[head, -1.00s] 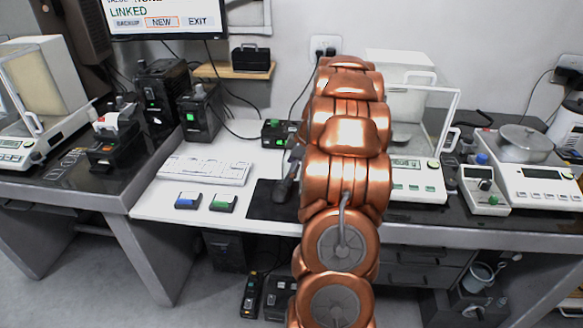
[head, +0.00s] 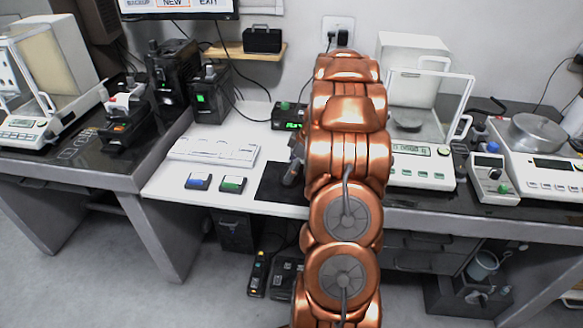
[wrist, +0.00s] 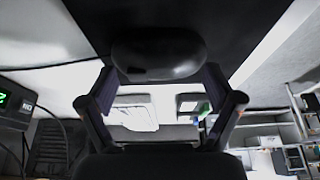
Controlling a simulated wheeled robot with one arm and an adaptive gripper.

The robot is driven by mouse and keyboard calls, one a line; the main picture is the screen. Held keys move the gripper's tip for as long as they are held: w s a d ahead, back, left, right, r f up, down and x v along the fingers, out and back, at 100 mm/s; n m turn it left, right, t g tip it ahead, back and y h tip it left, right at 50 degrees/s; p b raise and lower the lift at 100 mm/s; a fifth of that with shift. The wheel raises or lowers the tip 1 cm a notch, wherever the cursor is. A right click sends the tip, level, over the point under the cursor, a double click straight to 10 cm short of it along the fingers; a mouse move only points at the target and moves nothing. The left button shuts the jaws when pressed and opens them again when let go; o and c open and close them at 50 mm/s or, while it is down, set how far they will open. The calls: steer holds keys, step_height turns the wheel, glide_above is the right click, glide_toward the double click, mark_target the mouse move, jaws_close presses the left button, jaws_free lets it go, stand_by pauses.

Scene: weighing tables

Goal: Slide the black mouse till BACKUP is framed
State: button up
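The black mouse (wrist: 158,50) shows in the wrist view at the top centre, over a dark surface. My gripper (wrist: 160,75) has one finger at each side of it. The fingers stand apart, about as wide as the mouse, and I cannot tell whether they touch it. In the head view my gripper (head: 293,165) is low over the dark mouse pad (head: 275,185), and my copper arm hides most of it and the mouse. The monitor (head: 178,9) is cut off at the top edge; the orange frame is around NEW, with BACKUP to its left and EXIT to its right.
A white keyboard (head: 213,150) and two small blocks, blue (head: 198,181) and green (head: 233,184), lie left of the pad. A black device with a green display (head: 289,117) stands behind it. A balance with a glass shield (head: 420,165) stands to the right.

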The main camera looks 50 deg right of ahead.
steer(key=c, duration=0.9)
steer(key=shift+w+a+f+b, duration=0.2)
steer(key=shift+w+a+b, duration=0.5)
steer(key=shift+w, duration=0.15)
steer(key=shift+w+a+b, duration=0.4)
steer(key=shift+w+a, duration=0.4)
steer(key=shift+w, duration=0.2)
steer(key=o, duration=1.2)
steer(key=shift+d+r, duration=0.1)
steer(key=shift+d, duration=0.1)
